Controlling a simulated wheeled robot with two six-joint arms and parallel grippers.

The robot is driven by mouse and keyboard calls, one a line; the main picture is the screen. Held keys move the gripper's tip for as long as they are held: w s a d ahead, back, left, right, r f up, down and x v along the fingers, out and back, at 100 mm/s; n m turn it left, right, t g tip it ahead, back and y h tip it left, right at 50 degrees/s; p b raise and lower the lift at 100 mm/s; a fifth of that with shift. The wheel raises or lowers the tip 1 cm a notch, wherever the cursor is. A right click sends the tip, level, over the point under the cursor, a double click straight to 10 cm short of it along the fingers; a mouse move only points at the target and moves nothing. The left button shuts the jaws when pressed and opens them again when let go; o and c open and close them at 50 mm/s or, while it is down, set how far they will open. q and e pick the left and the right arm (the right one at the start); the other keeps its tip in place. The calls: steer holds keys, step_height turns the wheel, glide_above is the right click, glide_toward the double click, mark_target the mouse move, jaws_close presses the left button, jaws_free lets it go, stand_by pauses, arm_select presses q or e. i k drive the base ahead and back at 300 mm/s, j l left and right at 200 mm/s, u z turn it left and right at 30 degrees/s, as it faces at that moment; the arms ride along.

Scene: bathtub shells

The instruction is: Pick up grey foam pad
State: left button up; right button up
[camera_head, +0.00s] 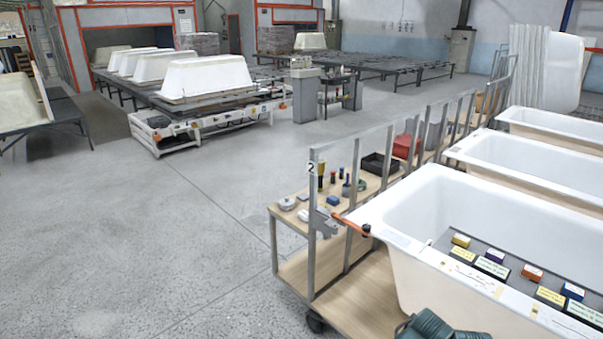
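I cannot tell for sure which thing is the grey foam pad. Small pale grey pieces (287,204) lie on the upper wooden shelf (282,214) of the cart, near its left end; they are too small to make out. A dark grey flat panel (452,241) lies across the nearest white bathtub (408,220), with several small coloured boxes and labels on it.
The cart's metal frame (312,240) stands between the open floor and the tubs. Its shelf also holds bottles, a black tray (380,164) and a red box (407,146). The concrete floor (130,235) at left is clear.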

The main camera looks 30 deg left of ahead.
mark_target(303, 197)
steer(key=i+u, duration=0.25)
steer(key=u, duration=0.15)
steer(key=i+u, duration=0.25)
steer(key=u, duration=0.15)
steer(key=i+l+u, duration=0.1)
steer(key=i, duration=0.25)
steer(key=i+l+u, duration=0.1)
steer(key=i, duration=0.3)
steer(key=i+l, duration=0.25)
steer(key=i+u, duration=0.1)
steer(key=u, duration=0.35)
steer(key=i+j+z, duration=0.15)
steer(key=j, duration=0.2)
steer(key=j+z, duration=0.1)
steer(key=j, duration=0.25)
steer(key=i+j+z, duration=0.15)
steer(key=j, duration=0.2)
